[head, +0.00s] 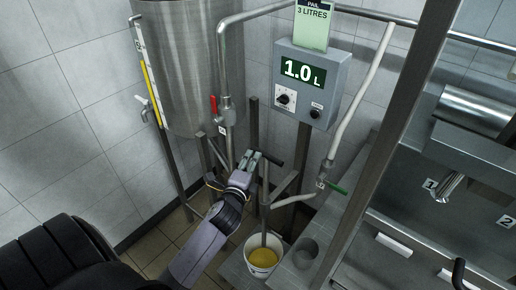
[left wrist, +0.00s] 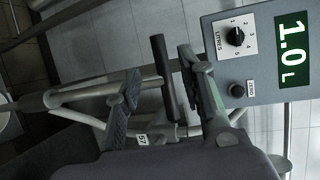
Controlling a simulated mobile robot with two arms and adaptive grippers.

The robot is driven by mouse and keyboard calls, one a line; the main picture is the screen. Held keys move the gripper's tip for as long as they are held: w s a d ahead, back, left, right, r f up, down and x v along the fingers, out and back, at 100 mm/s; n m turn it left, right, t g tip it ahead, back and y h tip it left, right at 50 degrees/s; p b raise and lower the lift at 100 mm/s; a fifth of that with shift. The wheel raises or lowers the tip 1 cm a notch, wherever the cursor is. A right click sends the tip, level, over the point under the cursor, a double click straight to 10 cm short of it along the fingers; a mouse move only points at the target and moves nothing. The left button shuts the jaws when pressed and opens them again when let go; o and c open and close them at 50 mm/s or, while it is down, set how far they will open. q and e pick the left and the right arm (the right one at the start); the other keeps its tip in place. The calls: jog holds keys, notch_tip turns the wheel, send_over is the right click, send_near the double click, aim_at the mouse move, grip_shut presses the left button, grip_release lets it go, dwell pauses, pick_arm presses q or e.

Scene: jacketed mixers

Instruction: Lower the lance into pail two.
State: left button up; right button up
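The lance (head: 264,205) is a thin grey tube standing upright beside the frame, with a black crossbar handle (head: 272,158) near its top. Its lower end seems to reach into a white pail (head: 250,262) with yellow contents; whether it touches the bottom is hidden. No pail number is readable. My left gripper (head: 253,161) is at the handle. In the left wrist view the black handle (left wrist: 163,78) shows between its two spread fingers (left wrist: 160,85), with gaps on both sides. My right gripper is not recognisable in view.
A grey control box (head: 307,84) reads 1.0 L, below a card (head: 313,25) saying pail 3 litres. A steel vessel (head: 185,65) stands behind at left. A slanted post (head: 390,140) rises right of the pail. A round grey recess or vessel (head: 306,252) is beside the pail.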

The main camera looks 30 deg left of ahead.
aim_at(258, 151)
pick_arm(q)
jog(key=p+x, duration=0.1)
jog(key=x, duration=0.7)
jog(key=shift+c, duration=0.5)
grip_shut()
jog(key=shift+f, duration=0.1)
